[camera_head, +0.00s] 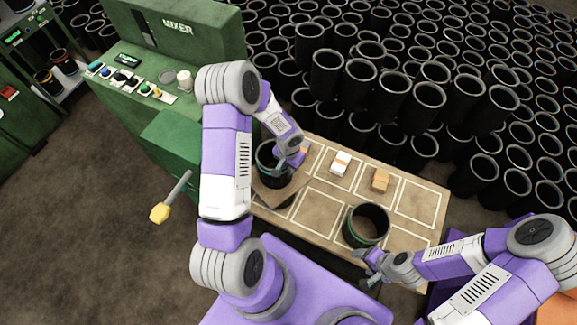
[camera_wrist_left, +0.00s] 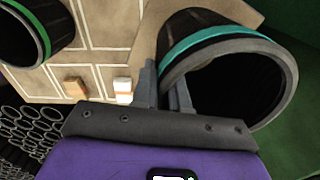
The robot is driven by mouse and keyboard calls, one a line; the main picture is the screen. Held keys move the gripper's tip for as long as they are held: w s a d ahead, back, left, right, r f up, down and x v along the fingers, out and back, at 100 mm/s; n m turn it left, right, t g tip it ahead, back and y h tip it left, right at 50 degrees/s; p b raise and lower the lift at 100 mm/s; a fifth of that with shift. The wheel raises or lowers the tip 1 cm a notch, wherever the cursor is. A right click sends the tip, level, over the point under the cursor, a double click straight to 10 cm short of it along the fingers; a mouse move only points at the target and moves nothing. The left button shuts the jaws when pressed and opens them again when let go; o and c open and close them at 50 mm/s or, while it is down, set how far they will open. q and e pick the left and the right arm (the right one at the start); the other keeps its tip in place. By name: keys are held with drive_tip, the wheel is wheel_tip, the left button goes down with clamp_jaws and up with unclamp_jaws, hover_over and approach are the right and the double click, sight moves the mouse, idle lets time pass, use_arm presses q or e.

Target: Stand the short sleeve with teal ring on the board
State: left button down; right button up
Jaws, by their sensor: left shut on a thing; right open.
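The black short sleeve with teal ring (camera_wrist_left: 215,35) has a grey rim and a dark hollow inside. My left gripper (camera_wrist_left: 165,88) is shut on its wall near the rim. In the head view this sleeve (camera_head: 267,158) is at the left end of the board (camera_head: 312,215), partly behind my left gripper (camera_head: 291,156). Whether its lower end touches anything is hidden. A second black sleeve with a green ring (camera_head: 366,226) stands on the board's near right part. My right gripper (camera_head: 371,274) is open and empty, just in front of that sleeve, off the board's near edge.
The board has pale outlined rectangles, several of them bare. A white-and-orange block (camera_head: 340,163) and a brown block (camera_head: 380,180) stand on it. A brown flat piece (camera_head: 273,191) lies below the held sleeve. A green mixer (camera_head: 190,38) stands left; many black sleeves crowd the back.

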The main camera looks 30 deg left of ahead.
use_arm(q)
drive_tip(key=c, duration=1.1)
unclamp_jaws()
drive_tip(key=shift+c, duration=0.2)
drive_tip(key=shift+r, duration=0.1)
wheel_tip(320, 180, up, 13)
drive_tip(key=p, duration=0.2)
drive_tip(key=s+d+f+n+h, duration=0.1)
drive_tip(key=s+d+f+h, duration=0.1)
drive_tip(key=s+d+f, duration=0.4)
drive_tip(key=s+d+f+n+h, duration=0.2)
drive_tip(key=s+d+f, duration=0.5)
drive_tip(key=d+f, duration=0.2)
drive_tip(key=d, duration=0.2)
drive_tip(key=shift+s+d+t, duration=0.3)
drive_tip(key=shift+d, duration=0.1)
